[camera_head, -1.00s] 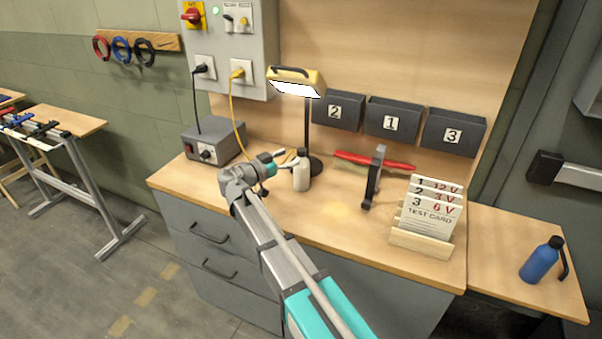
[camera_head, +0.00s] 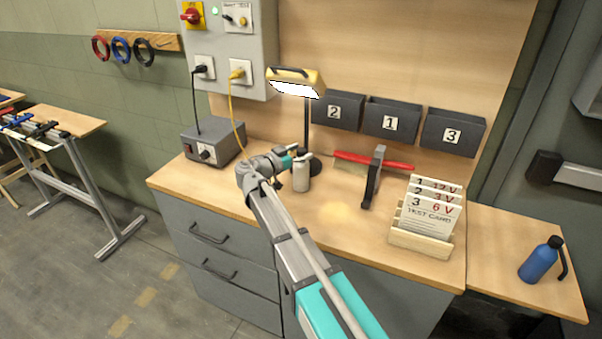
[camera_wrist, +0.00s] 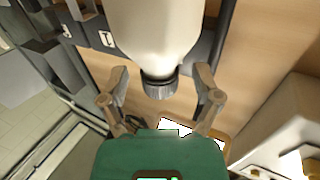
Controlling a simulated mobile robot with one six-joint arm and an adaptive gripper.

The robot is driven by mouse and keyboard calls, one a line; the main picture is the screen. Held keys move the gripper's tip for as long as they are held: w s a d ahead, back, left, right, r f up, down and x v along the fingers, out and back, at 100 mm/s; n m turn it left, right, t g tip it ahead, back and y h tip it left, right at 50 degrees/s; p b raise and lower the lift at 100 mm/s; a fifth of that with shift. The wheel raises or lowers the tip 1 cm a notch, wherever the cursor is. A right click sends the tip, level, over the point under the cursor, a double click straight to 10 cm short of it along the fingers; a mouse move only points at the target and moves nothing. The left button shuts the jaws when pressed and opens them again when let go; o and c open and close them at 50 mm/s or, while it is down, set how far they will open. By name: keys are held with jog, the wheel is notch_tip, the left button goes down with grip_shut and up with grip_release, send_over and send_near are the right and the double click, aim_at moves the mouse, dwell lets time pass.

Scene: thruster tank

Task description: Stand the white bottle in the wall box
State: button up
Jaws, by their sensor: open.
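The white bottle (camera_head: 301,176) stands upright on the workbench, beside the lamp's base. My gripper (camera_head: 297,156) is at its top in the head view and covers part of it. In the wrist view the bottle (camera_wrist: 160,28) shows with its dark cap (camera_wrist: 160,86) between the spread fingers of my gripper (camera_wrist: 162,80). The fingers are open, with a gap visible on each side of the cap. Three dark wall boxes hang behind the bench: box 2 (camera_head: 338,122), box 1 (camera_head: 392,128) and box 3 (camera_head: 452,142). Their insides are mostly hidden.
A yellow lamp (camera_head: 296,77) stands just behind the bottle. A grey power supply (camera_head: 213,146) is to the left. The front middle of the bench is clear.

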grip_shut()
dwell(0.5)
jog(key=shift+r, duration=0.15)
notch_tip(320, 180, up, 3)
jog(key=p, duration=0.3)
jog(key=s+d+r+p, duration=0.1)
jog(key=s+r+p, duration=0.8)
jog(key=s, duration=0.5)
jog(key=shift+d+r+p, duration=0.25)
jog(key=shift+r+p, duration=0.15)
jog(key=shift+p, duration=0.15)
